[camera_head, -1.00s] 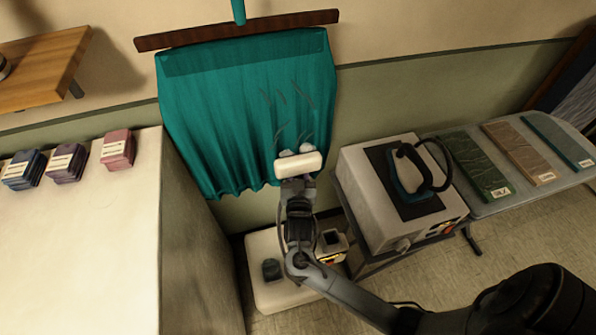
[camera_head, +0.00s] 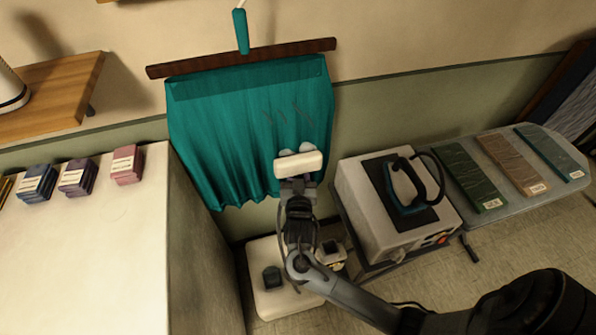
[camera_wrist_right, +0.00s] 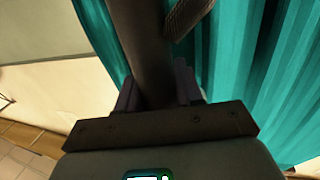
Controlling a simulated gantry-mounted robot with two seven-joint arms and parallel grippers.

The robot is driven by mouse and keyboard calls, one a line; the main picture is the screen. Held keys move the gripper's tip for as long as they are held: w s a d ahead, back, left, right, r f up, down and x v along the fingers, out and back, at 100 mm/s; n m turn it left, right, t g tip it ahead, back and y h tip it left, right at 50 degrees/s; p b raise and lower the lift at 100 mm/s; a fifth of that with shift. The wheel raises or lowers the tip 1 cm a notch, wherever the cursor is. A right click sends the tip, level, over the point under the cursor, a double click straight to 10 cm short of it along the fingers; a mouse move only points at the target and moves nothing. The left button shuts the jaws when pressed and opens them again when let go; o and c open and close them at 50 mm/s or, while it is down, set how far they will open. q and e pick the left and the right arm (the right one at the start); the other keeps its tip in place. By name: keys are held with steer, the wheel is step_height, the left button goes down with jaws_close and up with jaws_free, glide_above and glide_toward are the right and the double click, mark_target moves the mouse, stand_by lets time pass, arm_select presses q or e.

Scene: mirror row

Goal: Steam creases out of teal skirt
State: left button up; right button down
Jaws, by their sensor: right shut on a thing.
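The teal skirt (camera_head: 215,135) hangs against the wall from a dark wooden bar (camera_head: 245,58) with a teal hook (camera_head: 240,30). Several thin dark creases (camera_head: 285,116) show on its right half. My right gripper (camera_head: 297,186) is shut on the steamer, whose pale head (camera_head: 298,164) is in front of the lower right of the skirt, just below the creases. I cannot tell whether it touches the cloth. In the right wrist view the fingers close on a dark handle (camera_wrist_right: 148,45), with the skirt (camera_wrist_right: 245,50) behind. My left gripper is not in view.
A white floor unit (camera_head: 270,300) stands below the skirt. To the right, an iron (camera_head: 408,190) rests on a boxy station (camera_head: 365,225), beside a board with fabric swatches (camera_head: 480,205). A pale counter (camera_head: 85,240) with folded cloths (camera_head: 78,178) is at left.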

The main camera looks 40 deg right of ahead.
steer(key=shift+r+p, duration=0.95)
steer(key=shift+r, duration=0.7)
step_height(320, 180, up, 10)
steer(key=p, duration=0.9)
steer(key=shift+f, duration=0.1)
steer(key=shift+s+a, duration=0.2)
steer(key=shift+s, duration=0.15)
steer(key=shift+s+a, duration=0.3)
steer(key=shift+s, duration=0.3)
steer(key=shift+s+a, duration=0.3)
steer(key=shift+s, duration=0.3)
steer(key=shift+s+a, duration=0.3)
steer(key=shift+s, duration=0.3)
steer(key=shift+f, duration=0.1)
